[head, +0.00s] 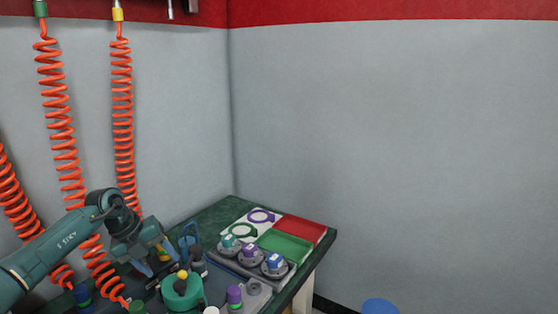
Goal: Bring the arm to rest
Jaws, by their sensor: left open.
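My left arm comes in from the left edge, with its wrist bent down over the left part of the dark green table (318,247). My left gripper (157,272) is open and points down. It is small in the picture and partly hidden among the things behind it, and I see nothing held in it. It is just left of a green round fixture (182,292) with a yellow knob on top. My right gripper is out of view.
On the table are a grey holder with several coloured-top pieces (249,254), a green tray (285,245), a red tray (301,228) and a white panel with rings (245,219). Orange coiled hoses (122,110) hang at the left. A blue round thing (380,306) is on the floor.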

